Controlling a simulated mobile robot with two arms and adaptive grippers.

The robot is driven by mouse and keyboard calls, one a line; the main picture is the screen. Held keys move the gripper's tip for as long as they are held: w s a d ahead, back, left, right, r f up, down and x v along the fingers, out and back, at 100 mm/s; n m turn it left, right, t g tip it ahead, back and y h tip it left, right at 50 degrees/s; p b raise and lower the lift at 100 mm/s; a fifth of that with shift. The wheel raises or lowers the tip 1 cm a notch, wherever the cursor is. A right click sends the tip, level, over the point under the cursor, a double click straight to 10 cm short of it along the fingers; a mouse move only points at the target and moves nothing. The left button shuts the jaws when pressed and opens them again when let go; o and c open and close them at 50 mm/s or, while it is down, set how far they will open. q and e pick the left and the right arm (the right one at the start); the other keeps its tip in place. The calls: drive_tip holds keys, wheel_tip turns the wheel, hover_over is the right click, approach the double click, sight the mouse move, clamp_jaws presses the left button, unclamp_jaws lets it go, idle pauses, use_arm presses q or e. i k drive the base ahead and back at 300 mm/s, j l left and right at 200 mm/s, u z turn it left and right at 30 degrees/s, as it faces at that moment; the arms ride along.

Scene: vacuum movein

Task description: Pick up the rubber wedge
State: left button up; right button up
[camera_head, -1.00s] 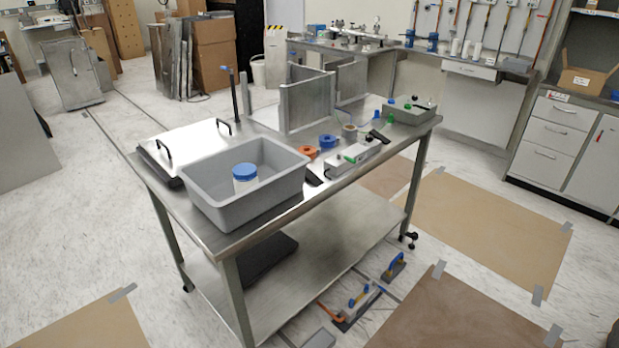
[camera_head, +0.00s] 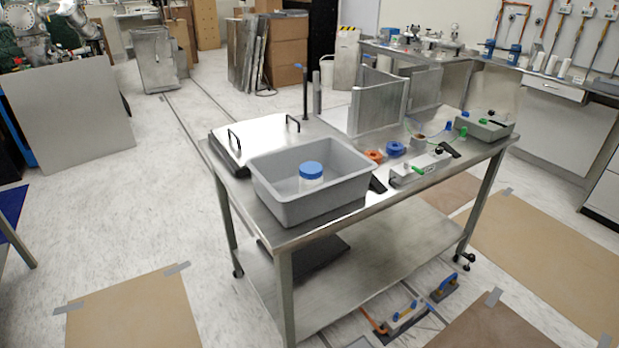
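Two small black wedge-shaped pieces lie on the steel table (camera_head: 345,222). One black wedge (camera_head: 378,183) is at the front edge, just right of the grey bin. The other black wedge (camera_head: 449,149) lies farther right, beyond the grey block device. I cannot tell from here which of them is the rubber wedge. Neither of my grippers shows in the head view.
A grey bin (camera_head: 283,207) holds a blue-lidded jar (camera_head: 311,176). A lid with handles (camera_head: 262,132), orange and blue rolls (camera_head: 395,149), a grey device (camera_head: 420,168) and upright metal panels (camera_head: 378,106) share the table. Open floor lies left of the table.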

sight(374, 183)
drive_tip(key=i+l+u, duration=0.15)
drive_tip(key=l+u, duration=0.35)
drive_tip(key=l, duration=0.15)
drive_tip(key=l+u, duration=0.95)
drive_tip(key=l, duration=0.35)
drive_tip(key=k, duration=0.05)
